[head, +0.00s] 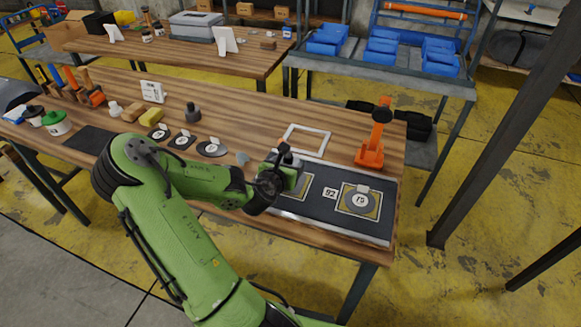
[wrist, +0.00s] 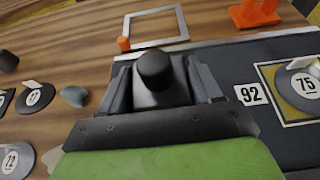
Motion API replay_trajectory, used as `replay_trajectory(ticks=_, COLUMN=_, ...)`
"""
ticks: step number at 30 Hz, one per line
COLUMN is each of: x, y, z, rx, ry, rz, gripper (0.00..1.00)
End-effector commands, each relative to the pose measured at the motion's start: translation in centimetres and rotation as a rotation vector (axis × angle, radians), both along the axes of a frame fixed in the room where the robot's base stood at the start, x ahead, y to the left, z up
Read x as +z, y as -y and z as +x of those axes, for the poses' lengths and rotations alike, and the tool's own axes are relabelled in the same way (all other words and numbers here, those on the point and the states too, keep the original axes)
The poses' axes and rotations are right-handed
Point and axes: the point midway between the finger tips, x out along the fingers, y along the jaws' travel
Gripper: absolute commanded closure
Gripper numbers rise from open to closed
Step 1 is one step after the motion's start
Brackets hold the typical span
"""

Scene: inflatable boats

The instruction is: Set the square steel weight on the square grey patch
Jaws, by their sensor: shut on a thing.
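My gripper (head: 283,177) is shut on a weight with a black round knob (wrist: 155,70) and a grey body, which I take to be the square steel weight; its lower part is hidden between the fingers. In the wrist view my gripper (wrist: 160,90) has a finger on each side of it. It is over the left part of the dark mat (head: 378,229). Below and right of the gripper, a yellow-edged patch (head: 297,208) shows in part; its full shape is hidden. Right of the "92" label (head: 330,193), another yellow square holds a round grey disc marked 75 (head: 358,203).
An orange device (head: 371,150) stands behind the mat's right side. An empty pale frame (head: 307,127) lies behind the gripper. Several numbered discs, including one (head: 212,148), and a dark knobbed weight (head: 193,113) are to the left. A dark pad (head: 90,140) lies farther left.

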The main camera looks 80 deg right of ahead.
Motion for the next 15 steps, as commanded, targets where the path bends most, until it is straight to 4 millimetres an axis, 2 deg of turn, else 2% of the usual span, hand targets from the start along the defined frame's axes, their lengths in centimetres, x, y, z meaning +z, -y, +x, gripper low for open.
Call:
replay_trajectory(ticks=5, x=-1.9, y=0.1, z=-0.1, rx=0.001, ry=-0.003, rz=-0.008, gripper=1.00)
replay_trajectory(ticks=9, x=-4.2, y=0.1, z=-0.1, rx=0.000, ry=-0.004, rz=-0.008, gripper=1.00)
replay_trajectory(ticks=15, x=-4.0, y=0.1, z=-0.1, rx=0.000, ry=-0.001, rz=-0.008, gripper=1.00)
